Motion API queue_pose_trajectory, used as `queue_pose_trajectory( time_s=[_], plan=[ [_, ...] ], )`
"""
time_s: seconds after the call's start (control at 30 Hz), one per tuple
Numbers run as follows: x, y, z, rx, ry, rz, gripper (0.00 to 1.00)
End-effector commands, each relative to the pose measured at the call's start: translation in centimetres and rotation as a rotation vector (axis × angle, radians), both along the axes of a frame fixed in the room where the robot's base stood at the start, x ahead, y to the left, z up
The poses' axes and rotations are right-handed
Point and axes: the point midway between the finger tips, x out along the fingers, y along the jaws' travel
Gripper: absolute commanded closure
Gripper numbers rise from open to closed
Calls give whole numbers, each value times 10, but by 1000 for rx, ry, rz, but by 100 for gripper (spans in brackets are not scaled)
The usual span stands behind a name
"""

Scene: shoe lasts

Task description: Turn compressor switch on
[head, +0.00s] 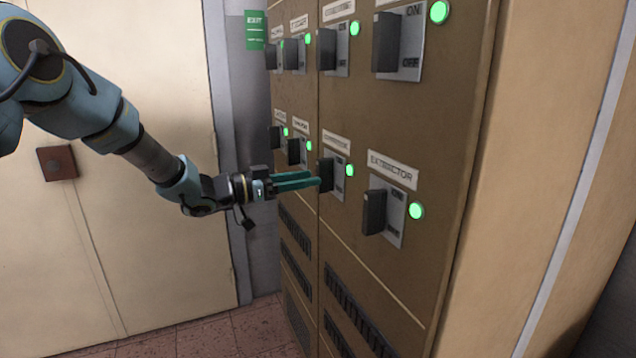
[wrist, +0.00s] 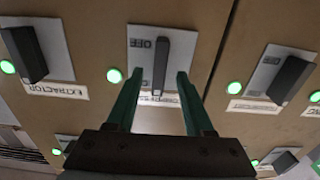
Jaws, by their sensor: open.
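The compressor switch, a dark upright handle on a grey plate, is in the middle of the wrist view (wrist: 161,60) and in the lower row of the cabinet in the head view (head: 326,174). The wrist view is upside down, with OFF at the top of the plate. The label below is partly hidden by my fingers. The green lamp (wrist: 114,75) beside it is lit. My gripper (head: 316,182) is open, its green fingers (wrist: 160,74) either side of the handle's ON-side end, with visible gaps. Contact cannot be told.
The extractor switch (head: 375,212) stands close to the right in the head view, with more switches to the left and in the row above. Their visible lamps are also green. Vents (head: 350,305) lie below. A pale door (head: 110,250) is behind my arm.

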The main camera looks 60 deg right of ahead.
Motion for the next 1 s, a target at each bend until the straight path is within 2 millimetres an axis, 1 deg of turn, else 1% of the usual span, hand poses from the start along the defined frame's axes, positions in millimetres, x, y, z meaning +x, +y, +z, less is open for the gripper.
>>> queue_pose_trajectory(
  time_s=[0.03,0.2,0.3,0.4,0.57,1.0],
  plan=[
    [8,10,-4,-1,-1,3,48],
    [25,34,-3,-1,-1,3,48],
    [32,45,-2,-1,-1,0,48],
    [36,51,-1,-1,-1,1,48],
    [38,53,0,0,0,0,48],
    [38,53,0,0,0,0,48]
  ],
)
